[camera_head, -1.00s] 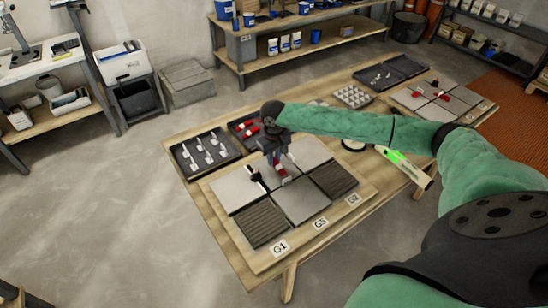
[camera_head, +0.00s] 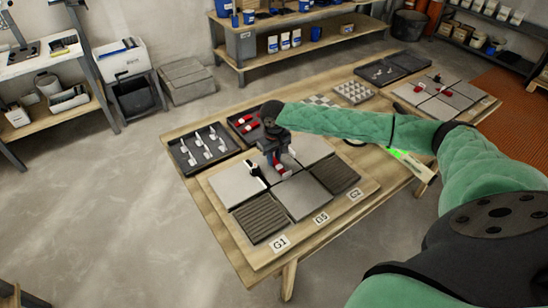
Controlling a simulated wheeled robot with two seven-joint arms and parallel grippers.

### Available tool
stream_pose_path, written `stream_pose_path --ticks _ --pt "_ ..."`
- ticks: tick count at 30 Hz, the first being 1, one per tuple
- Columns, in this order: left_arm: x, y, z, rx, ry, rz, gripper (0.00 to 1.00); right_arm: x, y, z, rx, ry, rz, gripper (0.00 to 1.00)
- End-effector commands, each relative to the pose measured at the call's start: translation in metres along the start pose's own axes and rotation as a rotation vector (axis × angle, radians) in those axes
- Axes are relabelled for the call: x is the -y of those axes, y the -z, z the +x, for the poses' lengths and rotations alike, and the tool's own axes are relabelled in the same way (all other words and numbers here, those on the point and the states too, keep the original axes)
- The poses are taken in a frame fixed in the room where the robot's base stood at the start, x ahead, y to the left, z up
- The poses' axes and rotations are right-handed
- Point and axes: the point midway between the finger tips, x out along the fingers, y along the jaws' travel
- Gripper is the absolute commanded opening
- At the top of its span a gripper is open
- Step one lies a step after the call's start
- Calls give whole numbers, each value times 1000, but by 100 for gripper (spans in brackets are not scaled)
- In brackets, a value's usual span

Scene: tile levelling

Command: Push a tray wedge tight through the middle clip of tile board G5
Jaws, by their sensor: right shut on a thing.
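Tile board G5 (camera_head: 321,218), the middle one by its label, lies on the wooden table between labels G1 (camera_head: 280,243) and G2 (camera_head: 355,194). Grey and dark ribbed tiles lie on the boards. My right gripper (camera_head: 279,169) points down over the tile joints in the middle, shut on a small red wedge (camera_head: 282,171). The wedge is low, close to the tiles; whether it sits in a clip I cannot tell. A dark upright piece (camera_head: 257,173) stands on the joint just left of the gripper. The gripper and arm hide part of the tiles behind. My left gripper is not in view.
A black tray with white clips (camera_head: 204,148) lies at the table's left, beside a dark tray with red wedges (camera_head: 246,122), partly behind my arm. More tiles (camera_head: 440,98) and a tray of pale pieces (camera_head: 354,92) lie farther right.

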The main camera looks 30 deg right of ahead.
Motion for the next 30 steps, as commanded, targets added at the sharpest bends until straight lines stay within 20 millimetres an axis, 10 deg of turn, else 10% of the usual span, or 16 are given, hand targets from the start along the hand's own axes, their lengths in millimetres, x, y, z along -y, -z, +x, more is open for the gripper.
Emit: stream_pose_path --ticks 30 --pt "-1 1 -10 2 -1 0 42 0 0 0 0 0 0 1"
